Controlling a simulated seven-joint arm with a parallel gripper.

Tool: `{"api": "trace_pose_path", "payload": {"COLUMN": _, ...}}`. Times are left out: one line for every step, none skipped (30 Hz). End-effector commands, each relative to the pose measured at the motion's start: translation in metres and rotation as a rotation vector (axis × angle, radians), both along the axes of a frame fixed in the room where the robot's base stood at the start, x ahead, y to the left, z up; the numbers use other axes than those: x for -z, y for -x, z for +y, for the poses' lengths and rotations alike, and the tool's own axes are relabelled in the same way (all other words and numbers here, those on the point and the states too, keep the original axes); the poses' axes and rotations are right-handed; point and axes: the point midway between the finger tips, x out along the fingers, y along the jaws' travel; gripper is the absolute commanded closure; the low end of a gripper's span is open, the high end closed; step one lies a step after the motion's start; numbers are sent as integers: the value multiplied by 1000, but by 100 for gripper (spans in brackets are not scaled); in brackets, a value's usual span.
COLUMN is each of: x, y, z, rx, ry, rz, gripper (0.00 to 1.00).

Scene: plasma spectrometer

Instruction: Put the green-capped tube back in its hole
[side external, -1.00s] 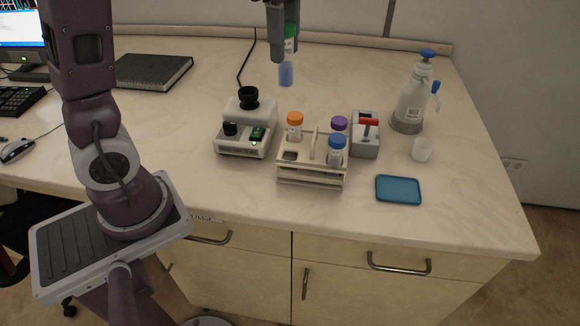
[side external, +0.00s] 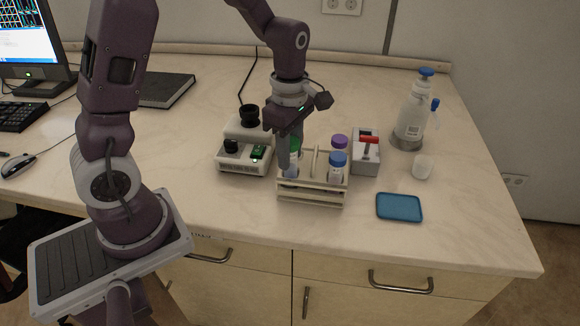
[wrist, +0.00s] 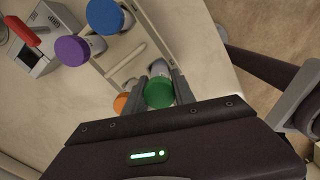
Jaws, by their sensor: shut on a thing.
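My gripper (side external: 287,160) is shut on the green-capped tube (side external: 294,145) and holds it upright over the front left part of the tube rack (side external: 313,199). In the wrist view the green cap (wrist: 160,93) sits between the two fingers (wrist: 162,86). The tube's lower part is at the rack's top level; I cannot tell how far it is inside the hole. The blue-capped tube (side external: 338,160) stands front right and the purple-capped tube (side external: 339,142) back right. The orange-capped tube (wrist: 122,103) shows beside the fingers in the wrist view; my gripper hides it in the side view.
A white instrument (side external: 243,155) with black knobs stands left of the rack. A grey device with a red handle (side external: 366,150) stands close on its right.

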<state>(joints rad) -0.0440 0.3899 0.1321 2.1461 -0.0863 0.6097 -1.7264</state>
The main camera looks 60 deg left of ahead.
Motion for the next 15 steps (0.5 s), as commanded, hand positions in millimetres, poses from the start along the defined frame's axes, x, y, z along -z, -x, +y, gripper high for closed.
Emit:
{"api": "trace_pose_path", "payload": {"x": 11, "y": 1, "z": 0, "rx": -1, "ry": 0, "rz": 5, "gripper": 100}}
{"api": "trace_pose_path", "payload": {"x": 15, "y": 1, "z": 0, "rx": -1, "ry": 1, "rz": 4, "gripper": 100}}
{"api": "trace_pose_path", "payload": {"x": 20, "y": 1, "z": 0, "rx": -1, "ry": 1, "rz": 4, "gripper": 100}}
{"api": "trace_pose_path", "payload": {"x": 22, "y": 0, "z": 0, "rx": -1, "ry": 1, "rz": 2, "gripper": 100}}
{"api": "trace_pose_path", "payload": {"x": 23, "y": 0, "z": 0, "rx": -1, "ry": 0, "rz": 1, "gripper": 100}}
{"api": "trace_pose_path", "payload": {"x": 23, "y": 0, "z": 0, "rx": -1, "ry": 0, "rz": 0, "gripper": 100}}
{"api": "trace_pose_path", "payload": {"x": 23, "y": 0, "z": 0, "rx": -1, "ry": 1, "rz": 0, "gripper": 100}}
{"api": "trace_pose_path", "payload": {"x": 23, "y": 0, "z": 0, "rx": -1, "ry": 1, "rz": -1, "gripper": 100}}
{"api": "trace_pose_path", "payload": {"x": 23, "y": 0, "z": 0, "rx": 0, "ry": 1, "rz": -1, "gripper": 100}}
{"api": "trace_pose_path", "payload": {"x": 23, "y": 0, "z": 0, "rx": 0, "ry": 0, "rz": -1, "gripper": 100}}
{"api": "trace_pose_path", "payload": {"x": 23, "y": 0, "z": 0, "rx": -1, "ry": 0, "rz": -1, "gripper": 100}}
{"api": "trace_pose_path", "payload": {"x": 23, "y": 0, "z": 0, "rx": 0, "ry": 0, "rz": 0, "gripper": 100}}
{"api": "trace_pose_path", "payload": {"x": 24, "y": 0, "z": 0, "rx": 0, "ry": 0, "rz": 0, "gripper": 100}}
{"api": "trace_pose_path", "payload": {"x": 25, "y": 0, "z": 0, "rx": 0, "ry": 0, "rz": 1, "gripper": 100}}
{"api": "trace_pose_path", "payload": {"x": 25, "y": 0, "z": 0, "rx": 0, "ry": 0, "rz": 0, "gripper": 65}}
